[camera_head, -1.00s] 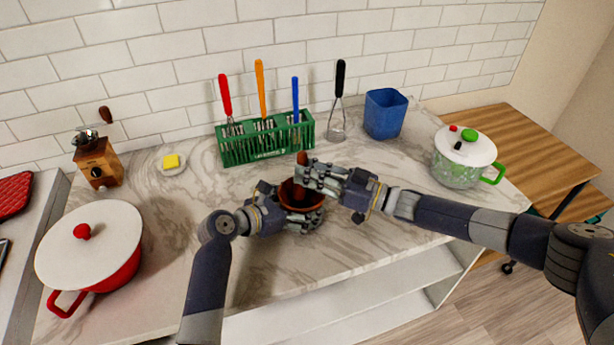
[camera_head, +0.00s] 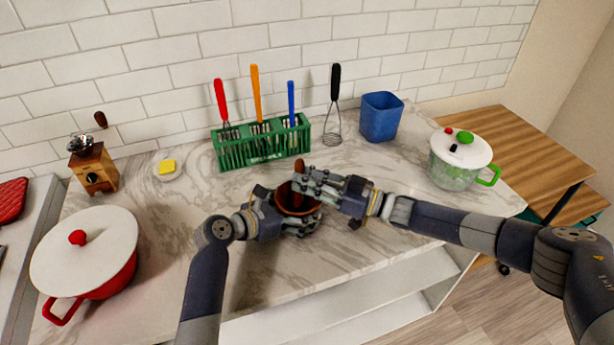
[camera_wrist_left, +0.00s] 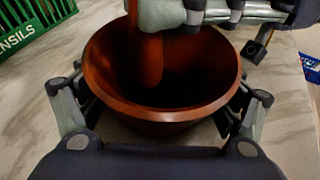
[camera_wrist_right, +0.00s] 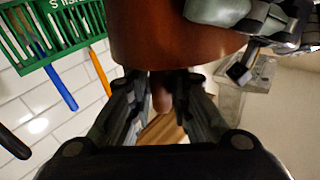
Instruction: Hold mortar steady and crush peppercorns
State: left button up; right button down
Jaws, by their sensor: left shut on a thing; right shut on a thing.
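The brown mortar (camera_head: 283,206) stands upright on the marble counter in the head view. My left gripper (camera_head: 292,213) is shut on it, with fingers on both sides of its outer wall, as the left wrist view shows (camera_wrist_left: 170,112). The reddish-brown pestle (camera_head: 299,165) stands in the mortar, its lower part inside the bowl (camera_wrist_left: 148,72). My right gripper (camera_head: 308,183) is shut on the pestle just above the rim; the pestle's end shows between its fingers in the right wrist view (camera_wrist_right: 162,97). The inside of the bowl is dark, and I cannot make out peppercorns.
A green utensil holder (camera_head: 262,150) stands behind the mortar, with a whisk (camera_head: 333,120) and a blue cup (camera_head: 381,116) to its right. A red pot (camera_head: 110,280) and a grinder (camera_head: 94,170) are at left. A green-handled pot (camera_head: 450,172) is at right.

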jog(key=shift+f, duration=0.25)
jog(key=shift+r, duration=1.05)
jog(key=shift+s+d+r, duration=0.15)
jog(key=shift+s+d, duration=0.1)
jog(key=shift+d, duration=0.25)
jog(key=shift+s+d+r, duration=0.1)
jog(key=shift+s+d, duration=0.15)
jog(key=shift+d, duration=0.25)
jog(key=shift+f, duration=0.1)
